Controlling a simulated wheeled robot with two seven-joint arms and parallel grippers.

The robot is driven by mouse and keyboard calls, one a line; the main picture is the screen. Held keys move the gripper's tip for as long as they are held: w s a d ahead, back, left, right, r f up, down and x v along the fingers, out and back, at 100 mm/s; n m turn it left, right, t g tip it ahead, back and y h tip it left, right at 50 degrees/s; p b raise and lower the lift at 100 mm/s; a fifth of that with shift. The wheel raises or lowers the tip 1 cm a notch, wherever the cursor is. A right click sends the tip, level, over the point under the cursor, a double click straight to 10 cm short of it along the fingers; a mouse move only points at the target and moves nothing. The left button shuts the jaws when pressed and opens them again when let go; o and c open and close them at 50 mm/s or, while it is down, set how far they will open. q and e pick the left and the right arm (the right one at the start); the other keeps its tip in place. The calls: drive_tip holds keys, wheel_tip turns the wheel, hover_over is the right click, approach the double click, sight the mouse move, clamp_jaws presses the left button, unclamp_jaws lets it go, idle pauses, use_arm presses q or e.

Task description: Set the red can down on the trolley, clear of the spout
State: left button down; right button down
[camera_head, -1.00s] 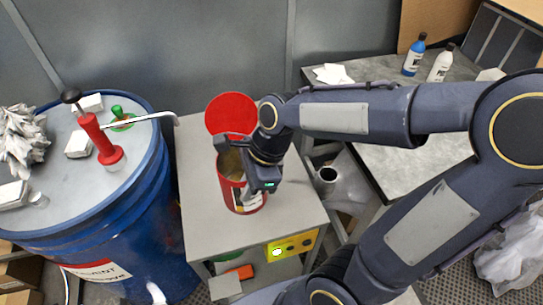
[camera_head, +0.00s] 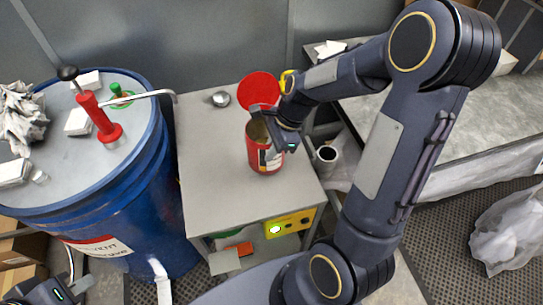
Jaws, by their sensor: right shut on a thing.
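The red can (camera_head: 262,157) is at the right side of the grey trolley top (camera_head: 215,185), upright, with its round red lid (camera_head: 259,90) raised at the back. I cannot tell whether its base touches the top. My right gripper (camera_head: 271,123) is shut on the can at its upper rim and partly hides it. The thin metal spout (camera_head: 150,94) runs from the red pump (camera_head: 100,118) on the blue drum to the trolley's back left corner. The can is well to the right of the spout's end. My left gripper (camera_head: 68,287) is partly visible at the bottom left; its jaws are unclear.
The blue drum (camera_head: 125,205) stands close to the trolley's left side. A small metal bowl (camera_head: 221,99) lies at the trolley's back. A yellow object (camera_head: 287,80) is partly hidden behind the lid. The trolley's left and front middle are bare. A workbench (camera_head: 440,125) stands to the right.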

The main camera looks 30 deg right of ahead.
drive_tip(key=shift+w+d+f, duration=0.2)
drive_tip(key=shift+f, duration=0.8)
drive_tip(key=shift+w+d+f, duration=0.15)
drive_tip(key=shift+f, duration=1)
drive_tip(key=c, duration=1.6)
unclamp_jaws()
drive_tip(key=shift+o, duration=0.2)
drive_tip(key=v, duration=1.2)
drive_tip(key=s+a+r+n+t, duration=0.2)
drive_tip(key=s+a+r+n, duration=0.1)
drive_tip(key=s+n, duration=0.5)
drive_tip(key=s+a+r+n+t, duration=0.2)
drive_tip(key=s+a+n, duration=0.3)
drive_tip(key=s+n, duration=0.3)
drive_tip(key=shift+a+r+n+t+p, duration=0.3)
drive_tip(key=shift+r+n, duration=0.1)
drive_tip(key=shift+n, duration=1)
